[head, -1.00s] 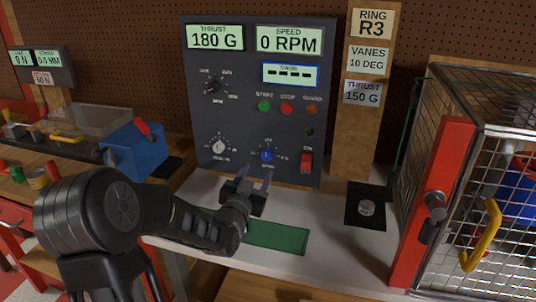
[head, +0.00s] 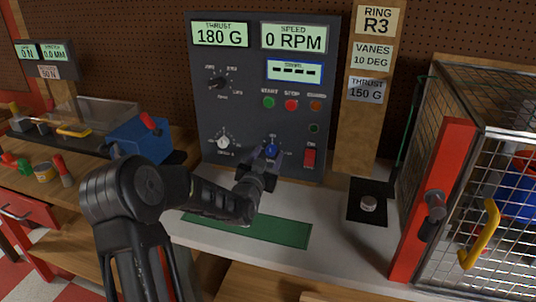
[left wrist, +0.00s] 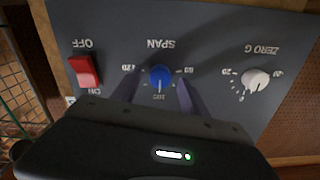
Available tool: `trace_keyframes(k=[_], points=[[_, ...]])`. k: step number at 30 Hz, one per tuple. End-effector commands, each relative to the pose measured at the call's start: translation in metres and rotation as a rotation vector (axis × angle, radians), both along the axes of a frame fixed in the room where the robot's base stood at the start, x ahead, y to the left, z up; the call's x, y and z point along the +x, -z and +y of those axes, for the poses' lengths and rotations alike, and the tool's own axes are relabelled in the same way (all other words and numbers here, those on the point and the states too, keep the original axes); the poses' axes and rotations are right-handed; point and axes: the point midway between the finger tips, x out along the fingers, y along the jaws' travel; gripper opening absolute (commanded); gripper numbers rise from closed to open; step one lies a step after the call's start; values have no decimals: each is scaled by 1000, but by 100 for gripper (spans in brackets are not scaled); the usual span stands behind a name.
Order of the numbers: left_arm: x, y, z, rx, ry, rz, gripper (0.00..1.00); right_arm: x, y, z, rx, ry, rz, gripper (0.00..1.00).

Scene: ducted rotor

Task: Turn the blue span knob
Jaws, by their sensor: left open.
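The blue span knob (head: 271,150) sits low on the dark control panel (head: 205,110). In the left wrist view the blue knob (left wrist: 159,77) is under the label SPAN, which appears upside down, with small scale marks around it. My left gripper (head: 264,157) is right in front of the knob. In the left wrist view its two fingers (left wrist: 157,92) stand apart, one on each side of the knob, with a gap visible on both sides. I cannot tell if the tips touch the panel. My right gripper is not in view.
A white zero knob (head: 223,142) is left of the span knob, and a red switch (head: 309,157) is right of it. A green mat (head: 270,230) lies on the white bench below. A wire cage (head: 470,110) with a red post stands at right.

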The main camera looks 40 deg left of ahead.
Motion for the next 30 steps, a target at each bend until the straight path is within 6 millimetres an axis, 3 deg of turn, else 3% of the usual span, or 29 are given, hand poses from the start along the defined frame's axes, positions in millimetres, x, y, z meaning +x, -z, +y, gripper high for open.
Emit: trace_keyframes(k=[7,26,30], points=[[1,0,0,0,0,0,51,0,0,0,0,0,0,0],[0,0,0,-1,0,0,0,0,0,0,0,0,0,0],[0,0,0,0,0,0,0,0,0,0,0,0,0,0]])
